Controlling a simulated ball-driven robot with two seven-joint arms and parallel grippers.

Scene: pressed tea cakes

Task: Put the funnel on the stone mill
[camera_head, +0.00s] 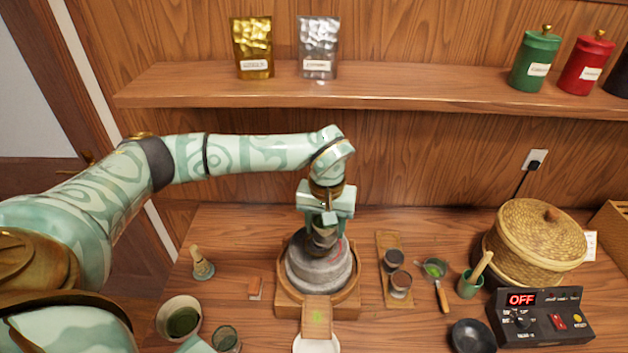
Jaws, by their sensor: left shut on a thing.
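The stone mill (320,273) is a grey round stone in a wooden tray with a spout at its front. It stands on the table in the middle of the head view. My left gripper (324,226) points down over the top of the mill. It is shut on a dark grey thing that looks like the funnel (323,241), mostly hidden between the fingers. The funnel is right over the mill's top; I cannot tell whether it touches the stone. My right gripper is not in view.
Around the mill stand a whisk (202,264), a green tea bowl (181,318), a small wooden tray with cups (384,242), a strainer (436,270) and a control box (540,317) reading OFF. A lidded basket (537,238) stands right. A shelf (400,89) runs behind.

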